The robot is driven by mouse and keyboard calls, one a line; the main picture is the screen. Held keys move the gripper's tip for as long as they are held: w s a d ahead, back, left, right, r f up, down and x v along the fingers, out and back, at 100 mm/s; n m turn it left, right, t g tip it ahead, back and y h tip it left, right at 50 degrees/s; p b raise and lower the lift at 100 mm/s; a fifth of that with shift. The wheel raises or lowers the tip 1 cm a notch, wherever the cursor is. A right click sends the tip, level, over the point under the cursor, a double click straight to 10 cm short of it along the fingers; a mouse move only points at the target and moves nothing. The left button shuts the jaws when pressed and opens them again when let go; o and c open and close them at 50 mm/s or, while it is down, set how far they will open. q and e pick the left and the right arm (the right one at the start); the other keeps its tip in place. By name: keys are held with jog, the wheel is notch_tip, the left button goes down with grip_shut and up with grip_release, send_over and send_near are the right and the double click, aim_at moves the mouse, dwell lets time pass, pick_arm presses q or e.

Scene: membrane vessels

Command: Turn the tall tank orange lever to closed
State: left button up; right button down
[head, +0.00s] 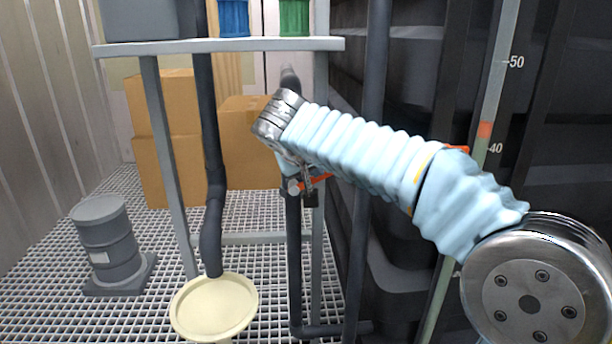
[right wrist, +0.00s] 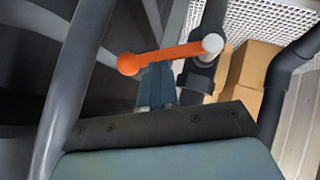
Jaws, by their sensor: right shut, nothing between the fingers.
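The orange lever (head: 318,179) sits on a dark vertical pipe in the head view, partly hidden by my right arm and gripper. In the right wrist view the lever (right wrist: 165,57) runs from a pale round hub (right wrist: 212,44) to an orange ball end on the left, crosswise to its pipe. My right gripper (head: 310,196) is at the lever, small and dark below my wrist. In the right wrist view its blue-grey fingers (right wrist: 157,84) are shut and empty, just under the lever's middle. I cannot tell if they touch it. My left gripper is not in view.
A large dark ribbed tank (head: 400,70) fills the right side, with a marked level gauge (head: 497,70) before it. A grey shelf frame (head: 220,45) and pipes stand around the lever. Cardboard boxes (head: 165,100), a grey drum (head: 105,235) and a cream round dish (head: 213,305) are left.

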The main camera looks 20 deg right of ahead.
aim_at(326, 177)
jog(key=d+f+y+b, duration=0.1)
jog(key=f+m+y+b, duration=0.1)
jog(key=shift+s+d+m+t+y+b, duration=0.25)
jog(key=shift+d+m+t+y+b, duration=0.05)
jog(key=shift+d+y, duration=0.1)
jog(key=shift+d+f+b, duration=0.1)
jog(key=shift+f+b, duration=0.1)
jog(key=shift+b, duration=0.1)
dwell(0.4)
